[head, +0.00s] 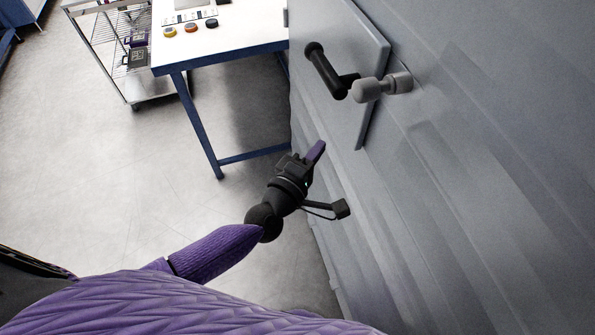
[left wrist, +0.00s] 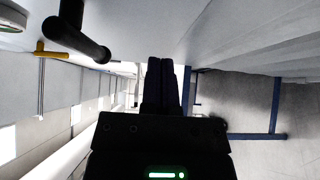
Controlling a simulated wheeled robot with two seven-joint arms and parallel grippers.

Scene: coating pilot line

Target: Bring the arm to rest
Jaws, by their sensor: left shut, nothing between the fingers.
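My left gripper (head: 316,152) is shut and empty. It hangs beside the grey cabinet wall, below the black door handle (head: 325,70) and apart from it. In the left wrist view its two dark fingers (left wrist: 160,80) lie together with nothing between them. The black handle also shows in the left wrist view (left wrist: 75,38), at the upper left. My left arm comes in from the lower left with a purple sleeve. My right gripper is not in view.
A grey cabinet (head: 480,180) with a raised door panel fills the right side. A grey latch (head: 382,87) sits beside the handle. A white table (head: 235,45) with blue legs and a wire cart (head: 105,40) stand beyond. Open floor (head: 110,180) lies at left.

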